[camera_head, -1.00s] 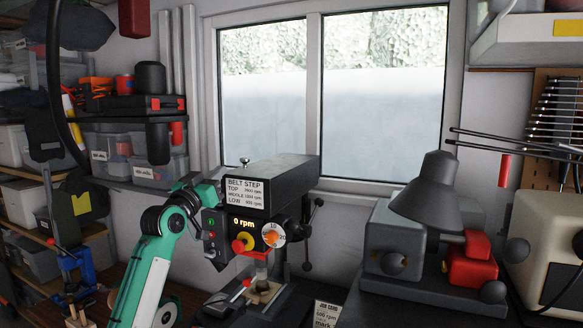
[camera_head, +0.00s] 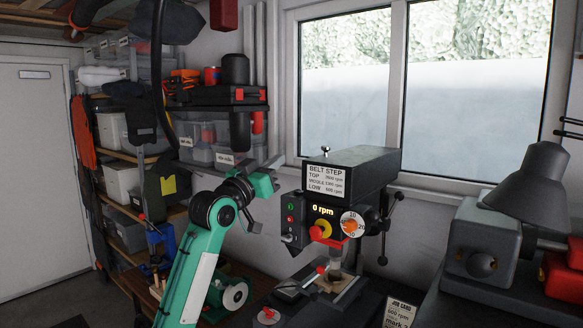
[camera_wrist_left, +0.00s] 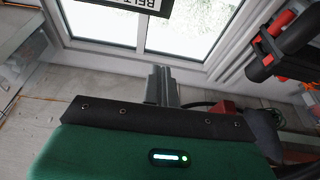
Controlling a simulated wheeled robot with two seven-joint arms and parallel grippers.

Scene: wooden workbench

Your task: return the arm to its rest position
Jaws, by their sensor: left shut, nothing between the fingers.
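My left arm, green and white, rises from the bottom of the head view. My right gripper is not in view.
Shelves with bins (camera_head: 122,184) stand at the left, beside a white door (camera_head: 30,170). A grey lamp (camera_head: 540,185) and a grey machine (camera_head: 478,245) are at the right. A job card (camera_head: 399,314) stands at the bench front. A window is behind.

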